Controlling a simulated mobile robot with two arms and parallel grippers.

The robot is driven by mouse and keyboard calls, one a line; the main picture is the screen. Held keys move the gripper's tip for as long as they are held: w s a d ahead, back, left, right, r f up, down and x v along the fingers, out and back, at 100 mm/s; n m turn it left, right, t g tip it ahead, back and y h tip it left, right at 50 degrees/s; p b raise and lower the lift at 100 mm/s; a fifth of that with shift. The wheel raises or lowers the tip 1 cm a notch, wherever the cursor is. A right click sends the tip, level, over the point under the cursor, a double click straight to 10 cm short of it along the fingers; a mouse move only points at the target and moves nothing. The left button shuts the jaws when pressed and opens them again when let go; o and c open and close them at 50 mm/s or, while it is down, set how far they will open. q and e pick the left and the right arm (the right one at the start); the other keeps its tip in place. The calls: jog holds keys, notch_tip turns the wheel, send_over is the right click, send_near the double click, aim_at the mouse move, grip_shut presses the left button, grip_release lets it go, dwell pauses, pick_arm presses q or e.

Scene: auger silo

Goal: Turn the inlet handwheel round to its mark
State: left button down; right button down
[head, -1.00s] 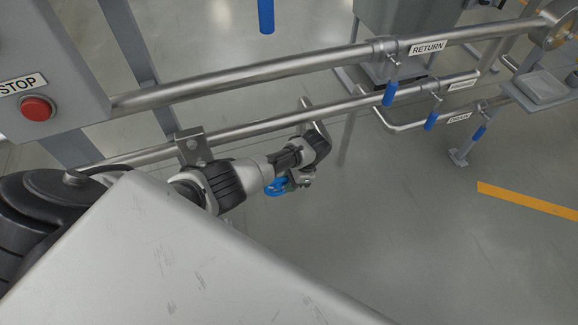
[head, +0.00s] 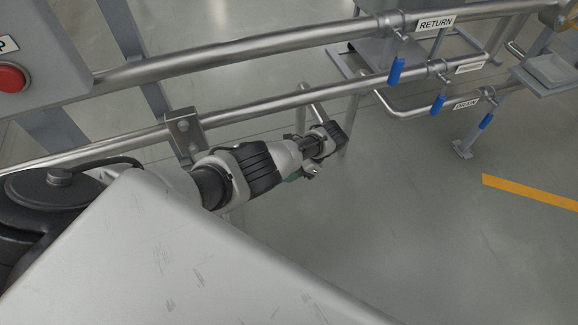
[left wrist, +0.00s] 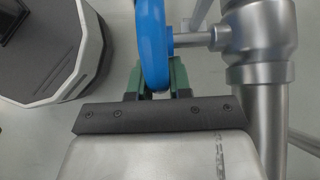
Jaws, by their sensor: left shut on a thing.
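The inlet handwheel (left wrist: 153,40) is a blue rim seen edge-on in the left wrist view. A short metal stem joins it to a grey valve body (left wrist: 258,35) on its right. My left gripper (left wrist: 157,80) is shut on the rim, with one green finger on each side. The handwheel is hidden there. I cannot make out its mark in either view. My right gripper is in neither view.
Steel pipes (head: 250,52) run across above my left arm. Blue-handled valves (head: 397,70) with RETURN and DRAIN labels hang at the right. A grey panel with a red button (head: 12,78) stands at the left edge. The floor at lower right is clear around a yellow line (head: 530,193).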

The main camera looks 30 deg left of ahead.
pick_arm(q)
jog(key=shift+f, duration=0.15)
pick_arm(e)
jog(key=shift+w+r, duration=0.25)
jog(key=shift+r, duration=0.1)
pick_arm(q)
jog(key=c, duration=1)
grip_release()
jog(key=shift+c, duration=0.2)
